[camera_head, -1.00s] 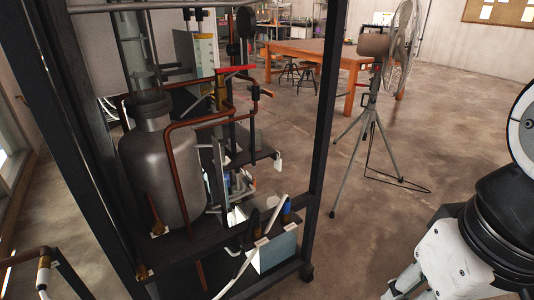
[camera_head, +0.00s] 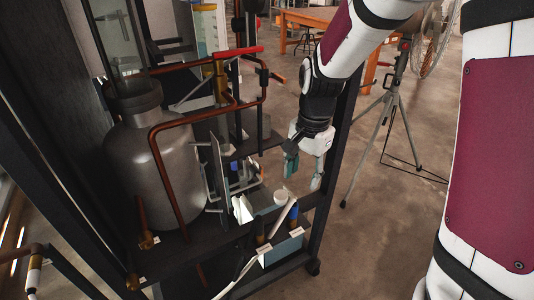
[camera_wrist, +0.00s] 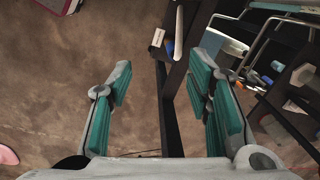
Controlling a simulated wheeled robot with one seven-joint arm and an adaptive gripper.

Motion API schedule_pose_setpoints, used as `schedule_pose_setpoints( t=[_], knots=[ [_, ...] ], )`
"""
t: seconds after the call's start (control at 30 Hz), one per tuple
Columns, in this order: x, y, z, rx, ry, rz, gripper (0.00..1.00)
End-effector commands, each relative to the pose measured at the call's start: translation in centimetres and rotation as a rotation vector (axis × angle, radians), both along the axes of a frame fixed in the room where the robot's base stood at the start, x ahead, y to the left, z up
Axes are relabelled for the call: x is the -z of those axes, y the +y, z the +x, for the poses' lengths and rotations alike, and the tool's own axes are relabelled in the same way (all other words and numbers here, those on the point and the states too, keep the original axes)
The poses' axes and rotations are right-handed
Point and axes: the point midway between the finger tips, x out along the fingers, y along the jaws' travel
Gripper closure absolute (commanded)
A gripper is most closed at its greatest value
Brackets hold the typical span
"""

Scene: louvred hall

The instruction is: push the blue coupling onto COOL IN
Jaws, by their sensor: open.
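A small blue piece that looks like the blue coupling (camera_head: 294,213) stands upright on the lower front of the dark rack, beside a white hose. It also shows in the wrist view (camera_wrist: 169,49), beyond the fingertips near a dark rail. Small white tags (camera_head: 264,248) sit by the fittings; their lettering is too small to read, so I cannot tell which is COOL IN. My gripper (camera_head: 304,175) hangs above and slightly right of the blue piece, apart from it. In the wrist view its teal-padded fingers (camera_wrist: 166,85) are wide apart with nothing held.
A dark rack post (camera_head: 339,145) stands close behind and right of my gripper. A grey tank (camera_head: 155,175) and copper pipes (camera_head: 207,117) fill the rack's left.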

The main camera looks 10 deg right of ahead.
Motion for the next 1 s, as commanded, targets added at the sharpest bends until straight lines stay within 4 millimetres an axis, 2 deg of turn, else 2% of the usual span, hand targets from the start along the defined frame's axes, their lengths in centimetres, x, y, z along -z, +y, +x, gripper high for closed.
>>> schedule_pose_setpoints(
  t=[0.03, 0.1, 0.3, 0.67, 1.0],
  knots=[
    [2.0, -0.1, 1.1, 0.051, 0.018, -0.006, 0.54],
    [4.2, -0.3, 2.6, 0.122, 0.027, -0.014, 0.54],
    [9.2, -0.7, 5.0, 0.266, 0.042, -0.033, 0.54],
    [12.5, -0.9, 5.8, 0.316, 0.042, -0.041, 0.54],
    [16.8, -0.9, 5.7, 0.315, 0.045, -0.042, 0.54]
  ],
)
